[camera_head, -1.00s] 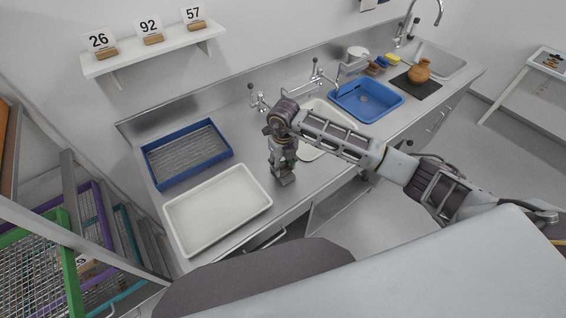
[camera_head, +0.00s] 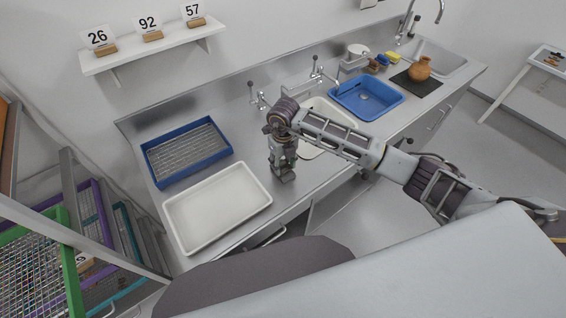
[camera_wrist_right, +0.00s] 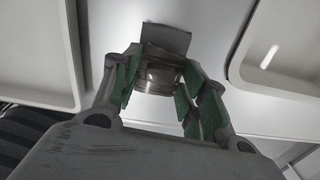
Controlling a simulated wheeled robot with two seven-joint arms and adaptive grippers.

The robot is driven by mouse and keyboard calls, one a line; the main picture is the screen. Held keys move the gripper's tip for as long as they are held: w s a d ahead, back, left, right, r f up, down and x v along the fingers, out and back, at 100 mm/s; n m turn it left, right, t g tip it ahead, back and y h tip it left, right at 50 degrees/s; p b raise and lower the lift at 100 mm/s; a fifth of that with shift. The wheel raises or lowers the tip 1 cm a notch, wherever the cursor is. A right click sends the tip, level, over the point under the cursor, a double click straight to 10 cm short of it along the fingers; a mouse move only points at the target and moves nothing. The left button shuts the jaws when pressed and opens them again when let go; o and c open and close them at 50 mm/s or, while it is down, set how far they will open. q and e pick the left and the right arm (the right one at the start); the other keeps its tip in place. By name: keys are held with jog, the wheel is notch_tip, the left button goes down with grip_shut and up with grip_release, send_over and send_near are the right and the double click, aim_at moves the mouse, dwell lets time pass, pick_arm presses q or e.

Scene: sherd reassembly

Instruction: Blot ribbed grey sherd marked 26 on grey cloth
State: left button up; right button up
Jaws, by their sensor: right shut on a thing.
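My right gripper (camera_head: 284,174) points down over the steel counter, between the white tray and the white basin. In the right wrist view its green-padded fingers (camera_wrist_right: 160,90) are closed around a brownish-grey, shiny piece (camera_wrist_right: 158,76), likely the ribbed grey sherd; its mark cannot be read. A flat darker grey patch (camera_wrist_right: 167,38) shows just beyond the fingertips, likely the grey cloth on the counter. Whether the piece touches it cannot be told. My left gripper is out of view.
A white tray (camera_head: 177,229) and a blue tray with a rack (camera_head: 152,174) stand left of the gripper. A white basin (camera_head: 345,147) and a blue tub (camera_head: 397,97) lie right. A wall shelf (camera_head: 120,64) bears cards 26, 92 and 57.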

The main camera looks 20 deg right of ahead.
jog(key=shift+f+b, duration=0.3)
jog(key=shift+f, duration=0.1)
dwell(1.2)
jog(key=shift+r, duration=0.15)
jog(key=shift+r+p, duration=1.95)
jog(key=shift+r, duration=1.45)
